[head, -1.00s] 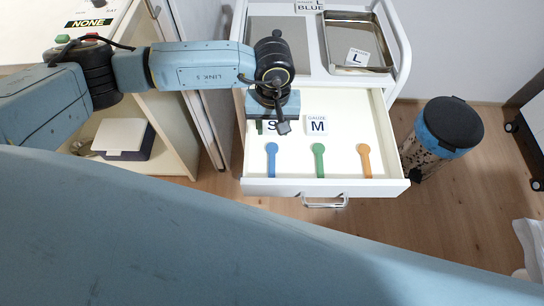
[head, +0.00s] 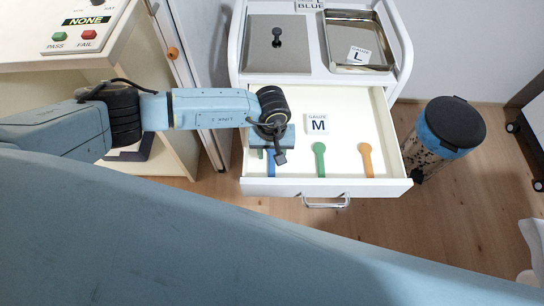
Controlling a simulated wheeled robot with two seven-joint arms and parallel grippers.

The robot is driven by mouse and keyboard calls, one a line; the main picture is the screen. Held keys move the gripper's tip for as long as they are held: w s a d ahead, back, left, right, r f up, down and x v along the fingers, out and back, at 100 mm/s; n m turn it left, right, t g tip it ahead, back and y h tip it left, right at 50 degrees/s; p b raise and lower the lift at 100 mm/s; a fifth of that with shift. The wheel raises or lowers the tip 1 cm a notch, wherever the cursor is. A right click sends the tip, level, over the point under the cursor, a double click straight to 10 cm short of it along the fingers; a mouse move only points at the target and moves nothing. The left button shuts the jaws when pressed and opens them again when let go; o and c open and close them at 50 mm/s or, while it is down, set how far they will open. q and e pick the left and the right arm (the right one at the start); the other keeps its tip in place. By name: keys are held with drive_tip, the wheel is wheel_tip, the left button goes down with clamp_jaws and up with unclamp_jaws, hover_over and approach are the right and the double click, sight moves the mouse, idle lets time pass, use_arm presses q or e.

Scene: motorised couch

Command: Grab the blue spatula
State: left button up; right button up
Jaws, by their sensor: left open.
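The blue spatula (head: 271,169) lies in the open white drawer, at the left of a row with a green spatula (head: 319,160) and an orange spatula (head: 366,160). Its upper part is hidden under my left gripper (head: 279,158). The left gripper is open and hangs over the blue spatula's far end; I cannot tell how high above it the fingers are. My right gripper is not in view.
The drawer (head: 345,187) belongs to a white cart. On the cart top are a lidded metal box (head: 295,55) and a metal tray (head: 345,20). A bin (head: 450,125) stands at right.

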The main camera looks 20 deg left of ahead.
use_arm(q)
clamp_jaws()
idle(0.3)
drive_tip(key=shift+r, duration=0.15)
